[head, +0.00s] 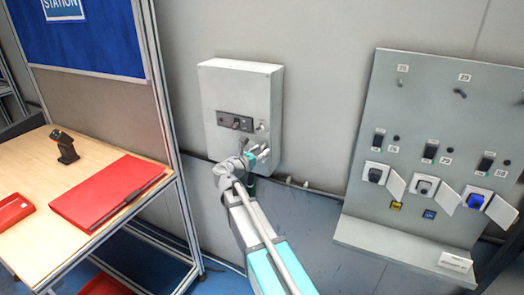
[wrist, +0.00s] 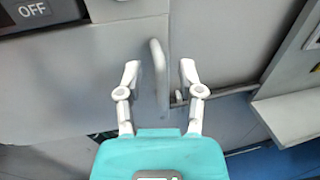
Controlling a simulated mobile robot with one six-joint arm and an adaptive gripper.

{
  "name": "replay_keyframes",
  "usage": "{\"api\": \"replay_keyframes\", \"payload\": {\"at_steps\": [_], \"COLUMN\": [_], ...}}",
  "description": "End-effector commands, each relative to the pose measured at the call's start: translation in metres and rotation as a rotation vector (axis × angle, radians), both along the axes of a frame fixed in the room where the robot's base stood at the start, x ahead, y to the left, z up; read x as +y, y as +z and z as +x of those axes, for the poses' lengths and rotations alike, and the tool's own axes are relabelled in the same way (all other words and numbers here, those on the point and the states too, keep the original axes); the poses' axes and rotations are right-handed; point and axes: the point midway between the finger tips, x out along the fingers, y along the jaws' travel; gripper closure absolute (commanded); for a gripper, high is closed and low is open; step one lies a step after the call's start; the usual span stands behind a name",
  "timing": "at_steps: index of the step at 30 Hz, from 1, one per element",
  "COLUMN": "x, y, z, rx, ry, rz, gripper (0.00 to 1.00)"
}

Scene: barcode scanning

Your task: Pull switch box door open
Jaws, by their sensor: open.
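The switch box (head: 240,95) is a light grey box on the wall in the middle of the head view. Its door is shut. It carries a dark switch panel (head: 235,121), whose OFF label (wrist: 34,10) shows at the top left of the wrist view. The door handle (wrist: 159,75) is a pale upright bar in the wrist view. My gripper (wrist: 160,72) is open, with one finger on each side of the handle and gaps visible. In the head view my gripper (head: 258,155) is at the box's lower right, partly hiding the handle area.
A grey panel (head: 372,225) with switches and sockets stands to the right, its ledge (wrist: 290,115) near my gripper in the wrist view. A wooden table (head: 40,170) with a red folder (head: 105,190) and a scanner (head: 65,147) stands left. A rail runs below the box.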

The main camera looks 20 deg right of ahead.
Motion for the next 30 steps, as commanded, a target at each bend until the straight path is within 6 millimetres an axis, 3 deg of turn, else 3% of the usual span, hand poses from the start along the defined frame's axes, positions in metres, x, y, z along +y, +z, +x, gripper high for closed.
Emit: {"api": "replay_keyframes", "payload": {"at_steps": [15,23,30], "x": [-0.0092,-0.0091,-0.0095], "y": [0.0,0.0,0.0001], "z": [0.0064,0.0063,0.0061], "rx": [0.0,0.0,0.0], "ry": [-0.001,-0.001,-0.002], "rz": [0.0,0.0,0.0], "gripper": [0.52,1.0,1.0]}}
